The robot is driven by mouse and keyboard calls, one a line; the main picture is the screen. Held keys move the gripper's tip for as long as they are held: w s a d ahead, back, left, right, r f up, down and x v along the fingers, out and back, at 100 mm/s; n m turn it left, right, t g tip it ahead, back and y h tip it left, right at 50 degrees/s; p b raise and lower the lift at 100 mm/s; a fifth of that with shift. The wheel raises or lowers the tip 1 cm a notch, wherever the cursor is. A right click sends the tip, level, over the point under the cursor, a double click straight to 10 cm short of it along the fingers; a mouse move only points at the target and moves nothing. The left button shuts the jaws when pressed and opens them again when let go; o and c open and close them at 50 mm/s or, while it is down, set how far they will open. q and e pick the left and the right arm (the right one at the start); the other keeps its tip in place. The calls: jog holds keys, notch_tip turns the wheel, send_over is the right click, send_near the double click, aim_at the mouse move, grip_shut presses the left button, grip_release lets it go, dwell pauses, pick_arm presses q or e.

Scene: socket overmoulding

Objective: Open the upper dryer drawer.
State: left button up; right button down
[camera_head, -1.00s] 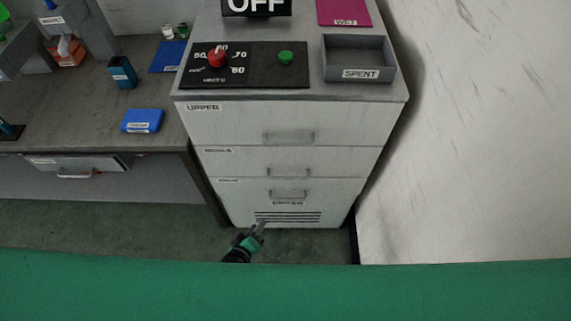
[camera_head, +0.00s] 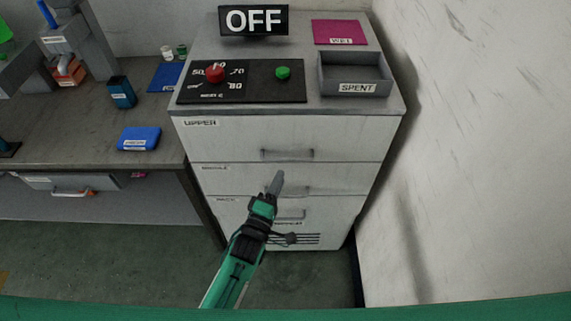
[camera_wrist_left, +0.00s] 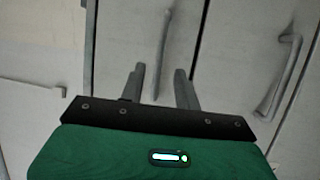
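The upper dryer drawer (camera_head: 350,143), labelled UPPER, is closed at the top of the white cabinet front. Its grey bar handle (camera_head: 287,154) shows fully in the head view. My left gripper (camera_head: 277,183) is in front of the cabinet, overlapping the middle drawer (camera_head: 225,178) in the head view, its tip below the upper handle. My right gripper is out of view.
The dryer top carries an OFF sign (camera_head: 254,20), a red knob (camera_head: 215,73), a green button (camera_head: 283,73) and a SPENT tray (camera_head: 356,88). A workbench (camera_head: 85,130) stands left. A pale wall (camera_head: 480,120) is close on the right.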

pick_arm(q)
jog(key=shift+p+x, duration=0.3)
jog(key=shift+x, duration=2.5)
grip_shut()
